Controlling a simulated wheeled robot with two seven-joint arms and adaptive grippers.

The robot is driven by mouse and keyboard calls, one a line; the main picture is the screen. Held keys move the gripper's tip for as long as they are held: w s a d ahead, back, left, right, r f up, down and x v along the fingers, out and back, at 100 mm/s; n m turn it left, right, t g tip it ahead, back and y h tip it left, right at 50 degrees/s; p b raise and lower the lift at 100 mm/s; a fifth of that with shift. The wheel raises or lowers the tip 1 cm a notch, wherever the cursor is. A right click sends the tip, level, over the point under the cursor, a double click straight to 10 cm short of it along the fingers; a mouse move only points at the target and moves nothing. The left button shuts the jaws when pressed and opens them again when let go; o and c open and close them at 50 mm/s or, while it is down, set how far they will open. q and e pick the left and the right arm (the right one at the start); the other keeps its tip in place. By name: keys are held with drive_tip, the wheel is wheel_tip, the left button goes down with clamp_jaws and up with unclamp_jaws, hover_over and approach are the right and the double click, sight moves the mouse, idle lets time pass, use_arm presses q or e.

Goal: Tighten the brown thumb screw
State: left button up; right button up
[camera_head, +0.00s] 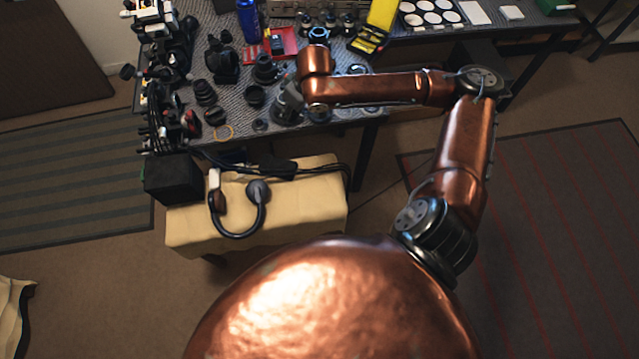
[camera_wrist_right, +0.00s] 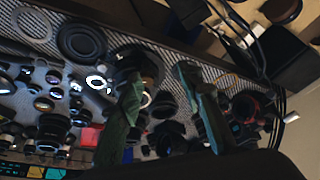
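I cannot make out a brown thumb screw in either view; it is hidden or too small to tell. My right gripper (camera_head: 288,102) points down over the front edge of the cluttered table, among dark lens parts. In the right wrist view its two greenish fingers (camera_wrist_right: 159,77) stand apart. A round lens part with a pale ring (camera_wrist_right: 150,99) lies partly behind the left finger, and a dark lens barrel (camera_wrist_right: 164,104) shows between the fingers. I see no object held. My left gripper is not in view.
The table (camera_head: 230,98) is crowded with lenses, a red tray (camera_head: 290,42), a blue can (camera_head: 248,20) and a yellow case (camera_head: 377,27). A beige bench (camera_head: 310,205) in front bears headphones (camera_head: 241,233) and a black box (camera_head: 173,180). Cables hang at the table's left front.

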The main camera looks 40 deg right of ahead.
drive_tip(key=s+a+f+n+y, duration=0.1)
drive_tip(key=s+a+f, duration=0.45)
drive_tip(key=f, duration=0.35)
drive_tip(key=s+a+f+n+y, duration=0.1)
drive_tip(key=s+a+f, duration=0.3)
drive_tip(key=s+f, duration=0.4)
drive_tip(key=shift+m+h, duration=0.6)
drive_tip(key=s+f, duration=0.1)
drive_tip(key=s, duration=0.1)
drive_tip(key=s+d+f, duration=0.2)
drive_tip(key=s+f, duration=0.1)
drive_tip(key=shift+s+d+p, duration=0.2)
drive_tip(key=shift+s+p, duration=0.1)
drive_tip(key=shift+s+d+f, duration=0.15)
drive_tip(key=shift+s, duration=0.2)
